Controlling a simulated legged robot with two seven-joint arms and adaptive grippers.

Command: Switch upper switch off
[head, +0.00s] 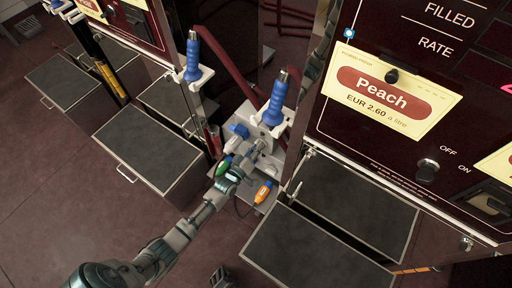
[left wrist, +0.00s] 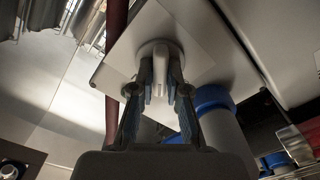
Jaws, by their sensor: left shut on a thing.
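A white switch lever (left wrist: 162,70) on a round white base sticks out of a pale plate (left wrist: 205,45) in the left wrist view. My left gripper (left wrist: 165,92) has its two fingers on either side of the lever, shut on it. In the head view my left gripper (head: 257,150) reaches to the front of a pale box (head: 270,123) between the two dark red machines. There the arm and fingers largely hide the lever, and its setting cannot be read. A dark part (head: 221,279) at the bottom edge may be my right gripper; its jaws cannot be made out.
Blue nozzles (head: 276,102) stand upright beside the box and at the left machine (head: 193,58). The Peach panel (head: 392,88) and dark-topped drawers (head: 300,252) bound the space.

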